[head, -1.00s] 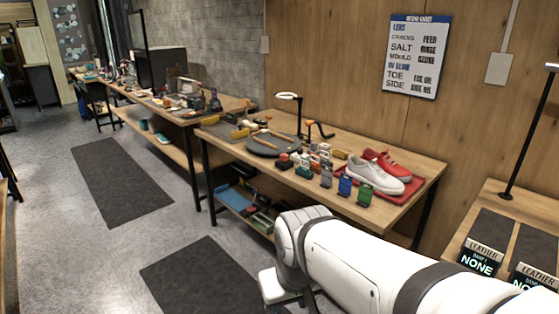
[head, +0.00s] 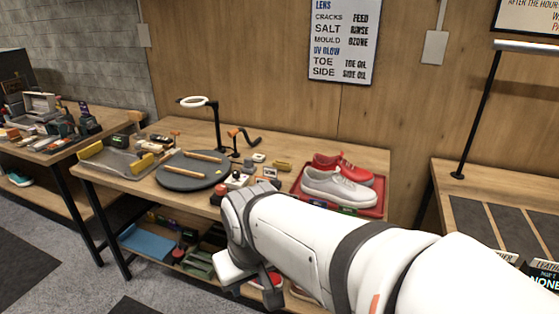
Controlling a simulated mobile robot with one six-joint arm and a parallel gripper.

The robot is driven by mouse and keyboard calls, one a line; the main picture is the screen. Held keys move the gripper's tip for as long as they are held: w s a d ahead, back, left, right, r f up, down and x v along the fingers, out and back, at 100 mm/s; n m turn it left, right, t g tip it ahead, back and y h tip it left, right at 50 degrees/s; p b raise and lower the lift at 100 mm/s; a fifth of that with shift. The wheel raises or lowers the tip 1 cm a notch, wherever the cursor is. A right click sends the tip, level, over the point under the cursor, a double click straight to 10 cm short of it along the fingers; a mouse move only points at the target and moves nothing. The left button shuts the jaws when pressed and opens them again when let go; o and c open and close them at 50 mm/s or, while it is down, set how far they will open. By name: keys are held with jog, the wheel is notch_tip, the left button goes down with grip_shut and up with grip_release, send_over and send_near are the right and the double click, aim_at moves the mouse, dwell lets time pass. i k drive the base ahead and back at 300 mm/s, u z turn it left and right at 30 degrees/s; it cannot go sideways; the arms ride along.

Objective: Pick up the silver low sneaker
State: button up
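A pale silver-grey low sneaker (head: 338,188) sits upright on a red tray (head: 380,197) at the right end of the workbench (head: 130,184). A red sneaker (head: 347,168) stands right behind it on the same tray. My arm reaches in from the lower right, in front of the bench. My gripper (head: 250,277) hangs at the arm's far end, below bench-top level in the picture and to the left of the silver sneaker, apart from it. Its fingers are small and partly hidden, so its opening is unclear.
A round dark turntable (head: 190,182) holds two wooden-handled tools. A ring lamp (head: 205,110) stands behind it. Small bottles and boxes lie left of the tray, partly hidden by my arm. A second bench (head: 535,190) stands at right. The lower shelf holds a blue tray (head: 147,242).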

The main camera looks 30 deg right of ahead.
aim_at(331, 186)
jog(key=z, duration=0.35)
jog(key=i, duration=0.55)
jog(key=z, duration=0.35)
jog(key=k, duration=0.85)
jog(key=z, duration=0.15)
jog(key=i, duration=1.35)
jog(key=u, duration=0.05)
